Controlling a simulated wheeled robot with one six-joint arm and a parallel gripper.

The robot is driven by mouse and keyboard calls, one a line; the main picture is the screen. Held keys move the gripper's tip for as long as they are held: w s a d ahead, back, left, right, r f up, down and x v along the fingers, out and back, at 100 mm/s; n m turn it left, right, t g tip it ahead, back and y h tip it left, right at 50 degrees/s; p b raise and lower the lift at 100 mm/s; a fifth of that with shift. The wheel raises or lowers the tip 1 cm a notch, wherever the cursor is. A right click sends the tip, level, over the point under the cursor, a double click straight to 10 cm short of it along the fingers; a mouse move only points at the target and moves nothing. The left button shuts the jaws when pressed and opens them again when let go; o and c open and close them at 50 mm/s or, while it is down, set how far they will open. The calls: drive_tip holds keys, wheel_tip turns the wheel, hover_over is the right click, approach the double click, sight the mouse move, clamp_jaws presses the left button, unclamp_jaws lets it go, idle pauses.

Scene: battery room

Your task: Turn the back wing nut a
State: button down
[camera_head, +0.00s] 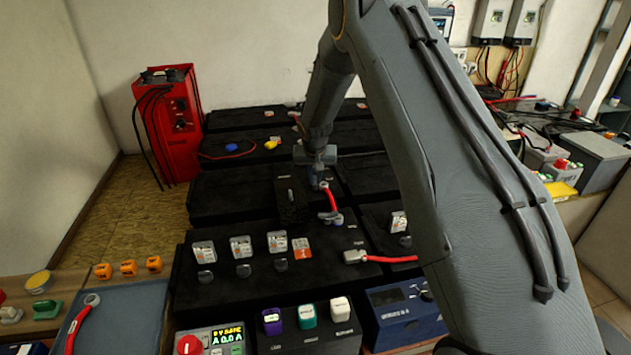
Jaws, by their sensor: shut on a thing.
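A short red cable link (332,202) runs between two terminals on the black battery blocks, with a grey lug at each end. My gripper (319,176) points down at the link's back end. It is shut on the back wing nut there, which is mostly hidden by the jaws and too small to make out. The front end of the link (333,219) lies clear of my gripper, towards the front.
A black block (291,200) stands just left of my gripper. Several clear-capped fittings (241,246) line the front battery. Another red cable (390,259) lies front right. A red charger (168,124) stands back left. My arm hides much of the right side.

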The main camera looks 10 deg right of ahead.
drive_tip(key=m+b, duration=0.2)
drive_tip(key=b, duration=0.1)
drive_tip(key=m+h+b, duration=0.1)
drive_tip(key=shift+w+a+f+b, duration=0.15)
drive_tip(key=shift+a+f+b, duration=0.1)
drive_tip(key=shift+b, duration=0.15)
drive_tip(key=m+b, duration=0.2)
drive_tip(key=m+g+h+b, duration=0.1)
drive_tip(key=m+b, duration=0.1)
drive_tip(key=b, duration=0.1)
drive_tip(key=shift+w+a+m+h, duration=0.1)
drive_tip(key=shift+w+m+h, duration=0.05)
drive_tip(key=shift+m+h, duration=0.2)
drive_tip(key=m+b, duration=0.1)
drive_tip(key=m, duration=0.1)
drive_tip(key=m+g+b, duration=0.1)
drive_tip(key=b, duration=0.1)
drive_tip(key=shift+w+a+r+m+g+h, duration=0.1)
drive_tip(key=shift+r+m+g+h, duration=0.05)
drive_tip(key=shift+m+g+h, duration=0.2)
drive_tip(key=shift+w+m+g+b, duration=0.1)
drive_tip(key=shift+m+g+b, duration=0.8)
drive_tip(key=shift+m, duration=1)
drive_tip(key=shift+r, duration=0.1)
drive_tip(key=c, duration=1.8)
unclamp_jaws()
drive_tip(key=shift+c, duration=0.2)
